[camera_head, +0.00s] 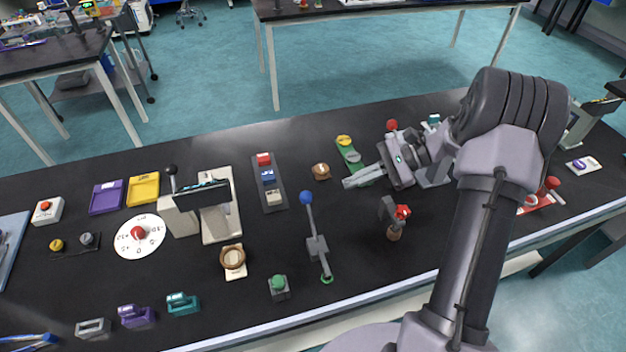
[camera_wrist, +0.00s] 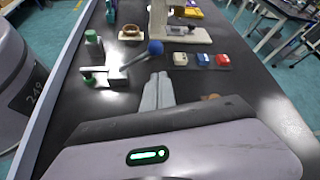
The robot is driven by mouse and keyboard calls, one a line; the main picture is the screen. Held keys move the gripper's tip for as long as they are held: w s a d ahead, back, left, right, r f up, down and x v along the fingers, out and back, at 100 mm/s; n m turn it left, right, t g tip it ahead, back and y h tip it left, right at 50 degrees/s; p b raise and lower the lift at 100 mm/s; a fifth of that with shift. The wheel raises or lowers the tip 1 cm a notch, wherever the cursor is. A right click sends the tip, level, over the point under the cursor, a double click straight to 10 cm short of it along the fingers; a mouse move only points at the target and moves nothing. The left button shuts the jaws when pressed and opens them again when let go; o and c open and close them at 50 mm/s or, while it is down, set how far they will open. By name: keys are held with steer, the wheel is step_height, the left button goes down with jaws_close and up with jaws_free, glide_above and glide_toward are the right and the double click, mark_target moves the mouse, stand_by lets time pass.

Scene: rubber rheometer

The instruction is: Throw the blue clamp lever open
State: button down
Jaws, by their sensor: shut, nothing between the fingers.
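The clamp lever has a blue ball knob (camera_head: 306,197) on a slim grey arm. The arm runs to a grey bracket (camera_head: 317,247), with a green pad (camera_head: 327,279) at the front end. In the wrist view the blue knob (camera_wrist: 155,47) stands above the table at the end of its slanting arm, with the bracket (camera_wrist: 115,75) to its left. My gripper (camera_head: 345,183) is shut and empty, its fingers pointing left, to the right of the knob and apart from it. In the wrist view the fingertips (camera_wrist: 158,76) lie just below the knob in the picture.
A strip of red, blue and white switches (camera_head: 268,182) stands behind the lever, and a brown knob (camera_head: 321,172) lies near my fingers. A red-handled device (camera_head: 395,215) stands to the right. A green button (camera_head: 278,287) is left of the bracket. Bare table lies around the lever.

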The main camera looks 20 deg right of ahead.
mark_target(311, 201)
steer(key=shift+s+a, duration=0.1)
steer(key=shift+s, duration=0.05)
steer(key=b+x, duration=0.3)
steer(key=x, duration=0.7)
steer(key=shift+b, duration=0.35)
steer(key=shift+n+t, duration=0.8)
steer(key=shift+n, duration=0.1)
steer(key=s+r, duration=0.3)
steer(key=shift+r+b, duration=0.1)
steer(key=shift+b, duration=0.3)
steer(key=s+r+n, duration=0.1)
steer(key=s, duration=0.5)
steer(key=shift+r+t, duration=0.35)
steer(key=shift+t, duration=0.05)
